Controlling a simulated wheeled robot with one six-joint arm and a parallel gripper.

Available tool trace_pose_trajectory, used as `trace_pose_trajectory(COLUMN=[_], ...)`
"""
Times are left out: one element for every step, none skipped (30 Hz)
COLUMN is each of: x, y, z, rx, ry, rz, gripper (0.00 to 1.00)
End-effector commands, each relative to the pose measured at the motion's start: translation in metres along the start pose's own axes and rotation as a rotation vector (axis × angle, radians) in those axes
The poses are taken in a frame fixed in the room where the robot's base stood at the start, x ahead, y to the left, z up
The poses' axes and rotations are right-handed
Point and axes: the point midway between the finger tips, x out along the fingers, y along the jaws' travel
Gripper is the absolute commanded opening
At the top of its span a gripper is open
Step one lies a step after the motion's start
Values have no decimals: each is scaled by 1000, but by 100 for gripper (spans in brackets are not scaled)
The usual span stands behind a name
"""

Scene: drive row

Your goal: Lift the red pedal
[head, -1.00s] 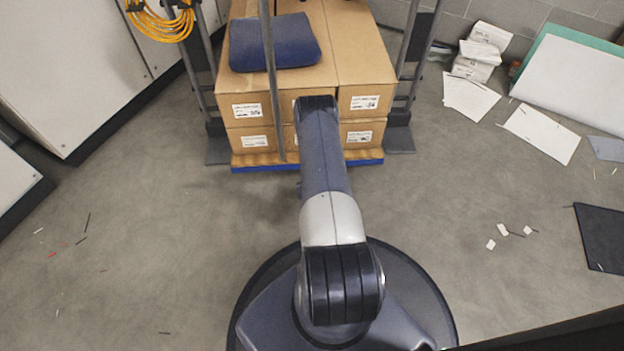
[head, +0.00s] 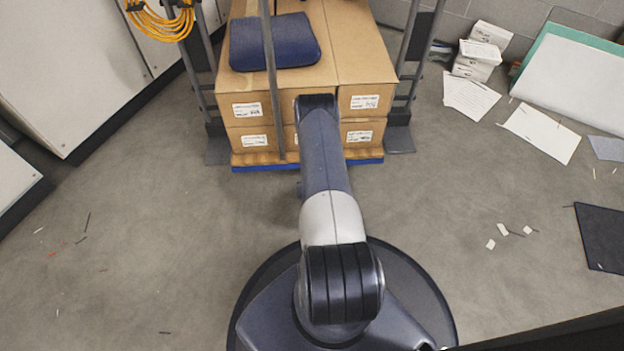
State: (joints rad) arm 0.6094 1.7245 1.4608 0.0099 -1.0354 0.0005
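No red pedal can be made out in the head view. My arm reaches forward from my round base toward the stacked boxes, and its far visible joint overlaps the front of the stack. My gripper is not in view, so its opening and anything it holds cannot be seen.
Cardboard boxes (head: 365,68) stand stacked on a blue-edged pallet (head: 362,162) between grey metal uprights, with a dark blue cushion (head: 290,42) on top. Yellow cable (head: 160,26) hangs at upper left. White cabinets (head: 70,75) line the left. Papers (head: 541,132) lie right; floor beside my base is mostly clear.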

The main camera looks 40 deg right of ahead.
Motion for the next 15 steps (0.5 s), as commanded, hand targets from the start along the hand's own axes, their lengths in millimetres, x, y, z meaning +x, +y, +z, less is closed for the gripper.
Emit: trace_pose_trajectory(x=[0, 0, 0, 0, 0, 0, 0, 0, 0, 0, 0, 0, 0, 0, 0], y=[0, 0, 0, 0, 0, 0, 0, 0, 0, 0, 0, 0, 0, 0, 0], z=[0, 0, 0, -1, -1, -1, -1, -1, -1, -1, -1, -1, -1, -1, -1], rx=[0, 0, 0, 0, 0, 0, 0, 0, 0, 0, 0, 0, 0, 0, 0], ry=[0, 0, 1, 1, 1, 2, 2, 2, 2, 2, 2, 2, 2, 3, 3], rz=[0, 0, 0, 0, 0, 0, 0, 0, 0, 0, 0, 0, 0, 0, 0], gripper=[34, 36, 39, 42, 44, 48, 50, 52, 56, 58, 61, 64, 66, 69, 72])
